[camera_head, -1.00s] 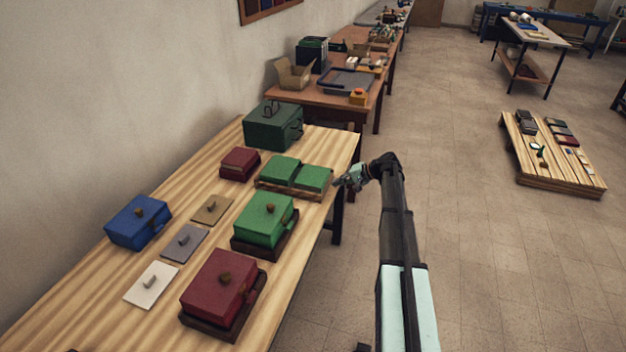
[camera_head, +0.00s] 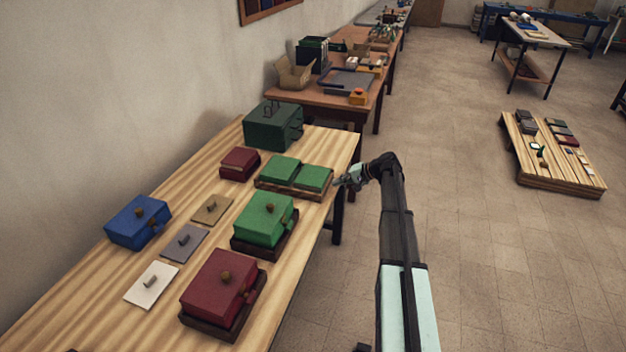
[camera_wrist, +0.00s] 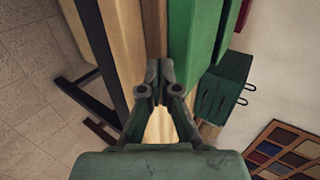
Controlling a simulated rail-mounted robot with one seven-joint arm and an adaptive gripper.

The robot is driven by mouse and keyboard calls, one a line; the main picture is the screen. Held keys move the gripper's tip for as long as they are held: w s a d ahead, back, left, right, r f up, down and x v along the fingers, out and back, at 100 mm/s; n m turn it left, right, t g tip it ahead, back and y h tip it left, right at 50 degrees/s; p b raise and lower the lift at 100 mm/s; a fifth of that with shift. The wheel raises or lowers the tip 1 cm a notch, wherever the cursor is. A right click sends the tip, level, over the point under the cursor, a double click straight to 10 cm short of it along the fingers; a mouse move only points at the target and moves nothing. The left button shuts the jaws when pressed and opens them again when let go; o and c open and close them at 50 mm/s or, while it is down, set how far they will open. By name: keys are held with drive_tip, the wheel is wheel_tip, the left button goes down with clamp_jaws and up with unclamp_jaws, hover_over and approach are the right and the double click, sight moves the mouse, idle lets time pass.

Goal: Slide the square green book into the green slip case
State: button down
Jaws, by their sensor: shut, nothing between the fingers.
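Two flat green blocks, a left one (camera_head: 280,168) and a right one (camera_head: 314,177), lie side by side in a shallow wooden tray (camera_head: 292,192). A squarish green box with a brown knob (camera_head: 264,216) sits on a dark base nearer the front. I cannot tell which of these green pieces is the book and which the slip case. My gripper (camera_head: 338,183) is shut and empty at the tray's right end, beside the right green block. In the wrist view, the fingertips (camera_wrist: 160,70) are together by the wooden edge, with a green block (camera_wrist: 192,40) just right of them. Contact is unclear.
A dark green box with handles (camera_head: 272,127) stands at the table's back. A small red box (camera_head: 239,163), a larger red box (camera_head: 220,287), a blue box (camera_head: 138,222) and several knobbed plates (camera_head: 184,243) share the table.

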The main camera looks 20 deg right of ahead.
sight(304, 173)
drive_tip(key=shift+w+a+b, duration=0.3)
drive_tip(key=shift+w+a, duration=1.25)
drive_tip(key=shift+a, duration=0.45)
drive_tip(key=shift+w+a+b, duration=0.35)
drive_tip(key=shift+w+a, duration=1.2)
drive_tip(key=shift+a, duration=0.45)
drive_tip(key=shift+w+a+b, duration=0.3)
drive_tip(key=shift+w+a, duration=1.25)
drive_tip(key=shift+a, duration=0.45)
drive_tip(key=shift+s+d+f+v, duration=0.15)
drive_tip(key=shift+f+v, duration=0.1)
drive_tip(key=shift+v, duration=1.35)
drive_tip(key=shift+s+d+f+v, duration=0.1)
drive_tip(key=shift+f+v, duration=0.15)
drive_tip(key=shift+v, duration=1.35)
drive_tip(key=shift+s+d+f+v, duration=0.15)
drive_tip(key=shift+f+v, duration=0.1)
drive_tip(key=shift+v, duration=1.4)
drive_tip(key=shift+d, duration=0.15)
